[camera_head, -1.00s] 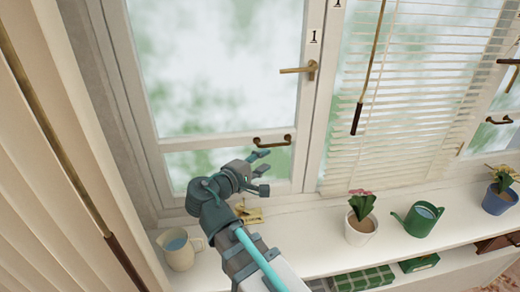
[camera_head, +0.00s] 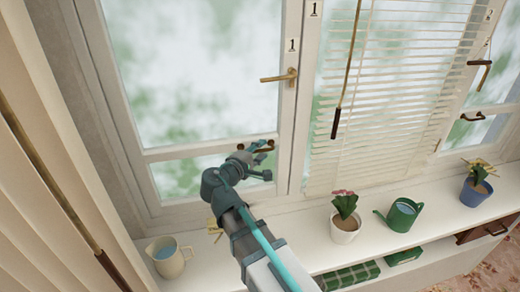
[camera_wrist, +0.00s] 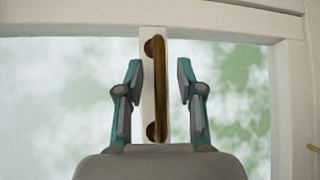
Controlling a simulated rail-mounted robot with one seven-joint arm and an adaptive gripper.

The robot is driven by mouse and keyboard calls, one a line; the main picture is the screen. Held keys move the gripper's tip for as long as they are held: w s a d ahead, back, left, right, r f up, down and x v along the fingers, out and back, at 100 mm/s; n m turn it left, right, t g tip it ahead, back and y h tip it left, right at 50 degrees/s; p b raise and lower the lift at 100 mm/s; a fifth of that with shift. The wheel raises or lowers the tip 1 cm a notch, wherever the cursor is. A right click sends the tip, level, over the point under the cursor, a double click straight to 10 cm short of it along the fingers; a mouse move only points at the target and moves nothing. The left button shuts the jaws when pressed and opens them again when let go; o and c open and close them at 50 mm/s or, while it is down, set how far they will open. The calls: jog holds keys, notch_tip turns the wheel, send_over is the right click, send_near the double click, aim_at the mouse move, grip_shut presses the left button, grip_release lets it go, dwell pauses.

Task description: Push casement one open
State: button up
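Casement one (camera_head: 289,120) is the white-framed left window, marked with a 1, and it looks closed in its frame. Its brass lever handle (camera_head: 279,76) points left, roughly level. A dark bronze pull bar (camera_head: 241,147) is fixed on the casement's lower crossrail. My gripper (camera_head: 264,160) is at the pull bar and hides much of it in the head view. In the wrist view, my gripper (camera_wrist: 160,72) is open, with one finger on each side of the pull bar (camera_wrist: 159,90). A gap shows on both sides, so neither finger visibly touches the bar.
A cream jug (camera_head: 170,262), a pink-flowered pot (camera_head: 344,228), a green watering can (camera_head: 402,216) and a blue pot (camera_head: 474,194) stand on the sill. A blind (camera_head: 385,100) with a hanging wand (camera_head: 343,85) covers the window to the right. A pale curtain (camera_head: 40,180) hangs at left.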

grip_shut()
dwell(0.3)
